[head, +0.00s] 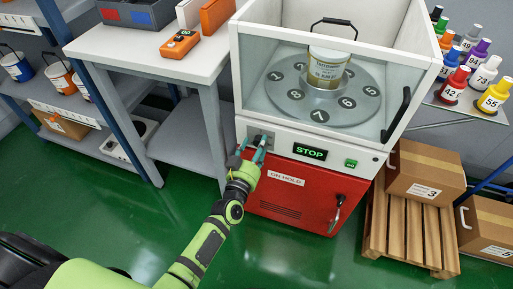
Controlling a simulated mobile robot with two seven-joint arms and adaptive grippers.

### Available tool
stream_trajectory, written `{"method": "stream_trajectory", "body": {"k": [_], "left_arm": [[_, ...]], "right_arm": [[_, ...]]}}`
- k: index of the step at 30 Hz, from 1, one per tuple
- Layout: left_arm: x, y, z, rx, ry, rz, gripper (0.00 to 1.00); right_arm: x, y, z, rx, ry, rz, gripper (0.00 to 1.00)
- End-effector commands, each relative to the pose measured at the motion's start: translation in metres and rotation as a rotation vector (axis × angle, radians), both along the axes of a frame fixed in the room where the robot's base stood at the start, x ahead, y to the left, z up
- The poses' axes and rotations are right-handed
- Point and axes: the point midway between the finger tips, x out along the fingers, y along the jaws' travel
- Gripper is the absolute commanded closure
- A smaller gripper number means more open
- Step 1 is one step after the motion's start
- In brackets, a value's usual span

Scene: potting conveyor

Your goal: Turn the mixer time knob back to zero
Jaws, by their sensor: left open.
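The mixer (310,205) is a white cabinet with a clear-walled chamber on top and a red lower door. Its front panel carries a lit STOP display (310,151) and a small green switch (351,163). My left gripper (258,149) is at the left end of this panel, with its fingers apart and pointing at the dark knob area (262,138). The fingers partly cover the time knob, so its setting and any contact cannot be told. My right gripper is not in view.
A can (326,76) stands on the numbered turntable (351,112) inside the mixer. A white table (130,62) with an orange device (180,44) is on the left. Green floor in front is clear.

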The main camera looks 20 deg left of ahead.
Motion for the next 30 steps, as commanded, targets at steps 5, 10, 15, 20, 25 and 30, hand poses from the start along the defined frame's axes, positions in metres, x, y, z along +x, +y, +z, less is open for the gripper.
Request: {"method": "stream_trajectory", "body": {"k": [5, 10, 15, 20, 25, 30], "left_arm": [[-0.0001, -0.0001, -0.0001, 0.000, 0.001, 0.000, 0.41], [-0.0003, -0.0001, -0.0003, 0.000, 0.001, 0.000, 0.97], [-0.0005, -0.0001, -0.0009, -0.001, 0.002, 0.000, 0.97], [-0.0007, -0.0001, -0.0012, -0.021, 0.004, -0.001, 0.97], [-0.0008, -0.0002, -0.0013, -0.088, 0.007, -0.001, 0.97], [-0.0009, -0.0007, -0.0015, -0.208, 0.012, -0.001, 0.97]], "right_arm": [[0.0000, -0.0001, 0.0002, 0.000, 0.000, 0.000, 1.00], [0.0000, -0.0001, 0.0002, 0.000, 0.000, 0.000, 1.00], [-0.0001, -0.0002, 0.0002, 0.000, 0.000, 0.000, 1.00], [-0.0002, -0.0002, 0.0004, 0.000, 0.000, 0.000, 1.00], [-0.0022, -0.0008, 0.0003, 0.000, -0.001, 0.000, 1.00], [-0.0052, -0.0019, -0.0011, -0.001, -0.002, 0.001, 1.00]]}}
